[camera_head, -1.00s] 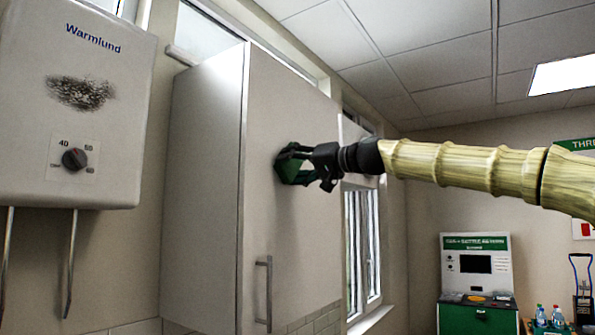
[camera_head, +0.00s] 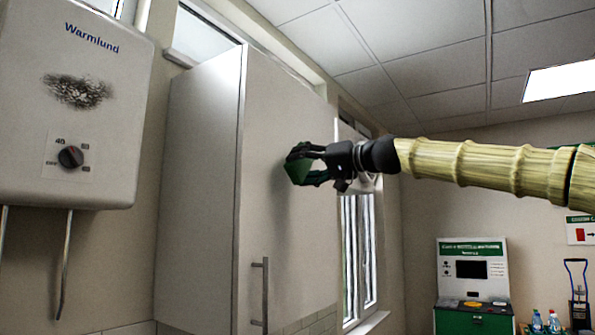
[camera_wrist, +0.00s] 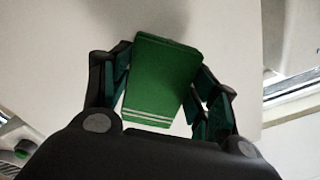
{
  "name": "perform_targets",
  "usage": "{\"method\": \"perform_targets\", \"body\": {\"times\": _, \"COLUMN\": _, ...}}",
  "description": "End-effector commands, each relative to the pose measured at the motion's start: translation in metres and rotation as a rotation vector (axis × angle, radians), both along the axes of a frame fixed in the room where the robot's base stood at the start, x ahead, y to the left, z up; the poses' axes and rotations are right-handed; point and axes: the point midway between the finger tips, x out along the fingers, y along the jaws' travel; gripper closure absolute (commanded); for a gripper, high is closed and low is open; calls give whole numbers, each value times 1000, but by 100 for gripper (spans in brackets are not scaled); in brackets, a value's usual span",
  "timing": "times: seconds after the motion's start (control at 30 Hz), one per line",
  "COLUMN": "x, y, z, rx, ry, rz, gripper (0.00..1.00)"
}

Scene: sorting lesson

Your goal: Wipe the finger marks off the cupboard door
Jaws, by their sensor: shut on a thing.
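The cupboard door (camera_head: 285,240) is a plain pale panel with a vertical bar handle (camera_head: 260,290) low on its left side; it is shut. My gripper (camera_head: 306,163) is in front of the upper middle of the door. It is shut on a green pad (camera_head: 299,170) and points toward the door. In the wrist view the pad (camera_wrist: 163,78) is a flat green piece with white stripes at its near end, between both fingers. The pale door (camera_wrist: 225,45) lies behind it. I cannot tell whether the pad touches the door. I cannot make out any finger marks.
A white Warmlund water heater (camera_head: 95,130) with a dark smudge hangs left of the cupboard. A window (camera_head: 360,250) is right of the door. A green-and-white machine (camera_head: 473,285) and bottles (camera_head: 545,321) stand far right.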

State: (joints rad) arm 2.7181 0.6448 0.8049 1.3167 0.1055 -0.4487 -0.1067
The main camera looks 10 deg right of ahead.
Motion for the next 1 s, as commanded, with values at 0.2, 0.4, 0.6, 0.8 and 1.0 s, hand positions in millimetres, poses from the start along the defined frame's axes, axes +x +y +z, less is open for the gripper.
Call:
{"method": "perform_targets", "body": {"times": 0.2, "x": -9, "y": -10, "z": 0, "rx": 1, "ry": -1, "rz": -1, "gripper": 59}}
{"method": "perform_targets", "body": {"times": 0.4, "x": -9, "y": -9, "z": 0, "rx": 1, "ry": 0, "rz": -1, "gripper": 59}}
{"method": "perform_targets", "body": {"times": 0.6, "x": -12, "y": -12, "z": 0, "rx": 2, "ry": 0, "rz": -1, "gripper": 59}}
{"method": "perform_targets", "body": {"times": 0.8, "x": -22, "y": -22, "z": 0, "rx": 1, "ry": -1, "rz": 0, "gripper": 59}}
{"method": "perform_targets", "body": {"times": 1.0, "x": -29, "y": -30, "z": -1, "rx": 1, "ry": 0, "rz": -1, "gripper": 59}}
